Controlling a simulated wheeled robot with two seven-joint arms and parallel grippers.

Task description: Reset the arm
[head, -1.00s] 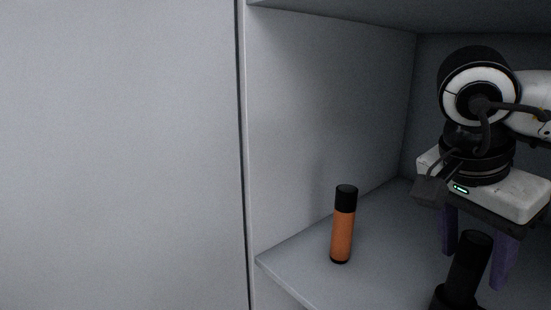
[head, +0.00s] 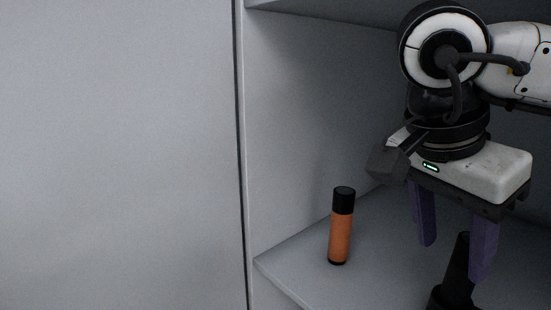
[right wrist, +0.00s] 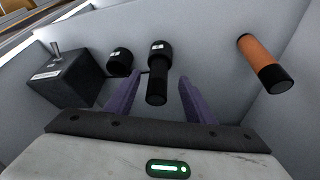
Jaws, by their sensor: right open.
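My right gripper (head: 454,262) is inside the shelf compartment, with its two purple fingers pointing down and spread apart. It is open, and nothing is between the fingertips that I can see held. A black flashlight-like object (head: 457,275) stands on the shelf below and partly behind the right finger. In the right wrist view this black object (right wrist: 157,75) shows between the open fingers (right wrist: 153,85), farther off. My left gripper is not in view.
An orange bottle with a black cap (head: 340,228) stands upright near the shelf's (head: 290,270) left front edge. The right wrist view also shows a short black cylinder (right wrist: 120,62) and a dark box (right wrist: 66,78). A grey panel (head: 120,150) fills the left.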

